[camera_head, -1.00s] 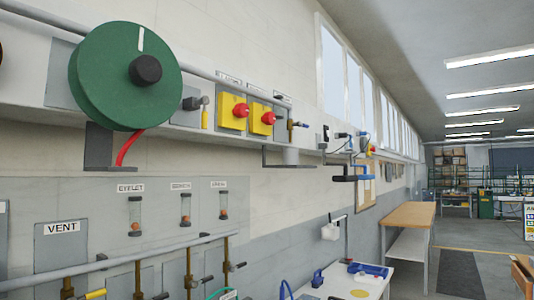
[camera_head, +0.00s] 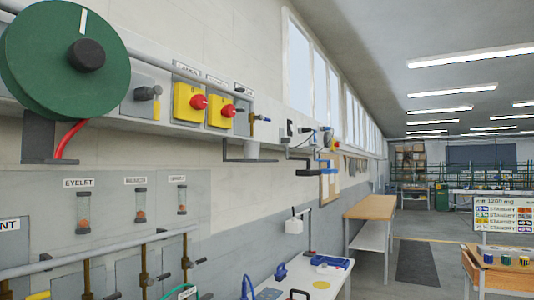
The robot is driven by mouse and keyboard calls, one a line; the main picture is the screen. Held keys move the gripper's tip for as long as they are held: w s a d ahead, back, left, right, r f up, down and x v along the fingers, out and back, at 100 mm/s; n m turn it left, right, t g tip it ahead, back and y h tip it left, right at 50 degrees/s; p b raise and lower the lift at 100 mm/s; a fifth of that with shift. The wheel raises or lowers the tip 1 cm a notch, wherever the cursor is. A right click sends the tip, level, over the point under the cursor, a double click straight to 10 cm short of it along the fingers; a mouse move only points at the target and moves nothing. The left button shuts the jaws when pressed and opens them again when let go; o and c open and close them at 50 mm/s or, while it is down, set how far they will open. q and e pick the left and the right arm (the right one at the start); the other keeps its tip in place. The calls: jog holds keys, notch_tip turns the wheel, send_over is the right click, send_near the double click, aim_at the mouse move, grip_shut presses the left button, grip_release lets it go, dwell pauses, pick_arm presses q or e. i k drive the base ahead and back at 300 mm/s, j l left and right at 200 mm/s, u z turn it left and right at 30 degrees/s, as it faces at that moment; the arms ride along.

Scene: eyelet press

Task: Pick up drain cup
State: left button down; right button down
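A small light grey cup-shaped piece (camera_head: 252,149) sits at a dark bracket (camera_head: 238,158) under the end of the wall rail, below a small brass valve. It may be the drain cup, but it is too small to be sure. Neither of my grippers shows in the head view.
A green hose reel (camera_head: 60,50) and yellow boxes with red knobs (camera_head: 190,102) line the wall. Pipes with valves (camera_head: 140,262) run below. A white table (camera_head: 325,276) and a wooden bench (camera_head: 368,208) stand further along.

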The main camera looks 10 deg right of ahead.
aim_at(251, 149)
jog(key=z, duration=0.1)
jog(key=i+l+u, duration=0.1)
jog(key=i+l, duration=0.2)
jog(key=i+l+u, duration=0.15)
jog(key=i+l, duration=0.2)
jog(key=l, duration=0.15)
jog(key=i+l+u, duration=0.1)
jog(key=i+l, duration=0.15)
jog(key=l, duration=0.2)
jog(key=i+l+u, duration=0.1)
jog(key=i+l, duration=0.2)
jog(key=l, duration=0.2)
